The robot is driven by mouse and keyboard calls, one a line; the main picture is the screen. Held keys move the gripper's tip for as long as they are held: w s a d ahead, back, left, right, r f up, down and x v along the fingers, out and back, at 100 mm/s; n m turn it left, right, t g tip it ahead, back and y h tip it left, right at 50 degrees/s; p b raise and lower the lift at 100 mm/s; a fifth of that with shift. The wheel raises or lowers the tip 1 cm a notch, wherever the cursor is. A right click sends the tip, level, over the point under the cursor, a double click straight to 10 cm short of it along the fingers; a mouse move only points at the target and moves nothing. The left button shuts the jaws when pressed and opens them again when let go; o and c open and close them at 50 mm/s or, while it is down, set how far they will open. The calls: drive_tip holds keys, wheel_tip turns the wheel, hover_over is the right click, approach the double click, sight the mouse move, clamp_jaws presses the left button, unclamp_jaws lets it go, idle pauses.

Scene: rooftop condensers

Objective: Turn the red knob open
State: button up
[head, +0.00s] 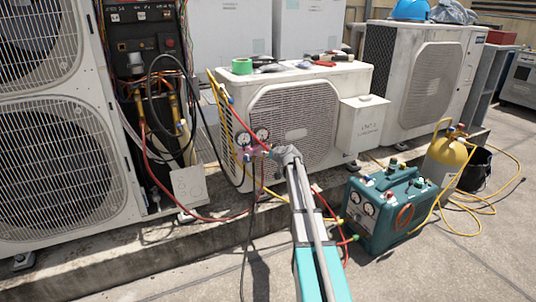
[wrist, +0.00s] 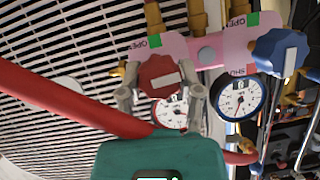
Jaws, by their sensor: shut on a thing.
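The red knob (wrist: 160,75) sits on the pink gauge manifold (wrist: 205,52) in the wrist view. A white bar on its face lies nearly level in the picture, slightly tilted. My gripper (wrist: 161,92) has one finger on each side of the knob and is shut on it. A green label with "OPE" lettering (wrist: 154,41) shows just above the knob. In the head view my gripper (head: 284,155) is at the right end of the manifold (head: 249,154), and I cannot clearly make out the red knob there.
A blue knob (wrist: 281,52) is at the manifold's other end, beside a blue-rimmed gauge (wrist: 238,98). A red hose (wrist: 70,98) crosses close to my gripper. The condenser (head: 300,118) stands behind. A teal recovery machine (head: 388,207) and yellow cylinder (head: 445,158) are right.

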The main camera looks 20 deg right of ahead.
clamp_jaws()
drive_tip(key=n+h, duration=0.1)
drive_tip(key=n, duration=0.1)
drive_tip(key=shift+a+n+h, duration=0.1)
drive_tip(key=shift+n+h, duration=0.2)
drive_tip(key=shift+h, duration=0.1)
drive_tip(key=n+h+b, duration=0.1)
drive_tip(key=n, duration=0.1)
drive_tip(key=shift+a+f+n+h, duration=0.1)
drive_tip(key=shift+f+n+h, duration=0.05)
drive_tip(key=shift+n+h, duration=0.2)
drive_tip(key=n+h+b, duration=0.1)
drive_tip(key=n, duration=0.1)
drive_tip(key=shift+n+t+h+b, duration=0.35)
drive_tip(key=shift+t, duration=0.05)
drive_tip(key=shift+n+t+h+b, duration=0.5)
drive_tip(key=shift+n+h+b, duration=0.3)
drive_tip(key=shift+n, duration=0.8)
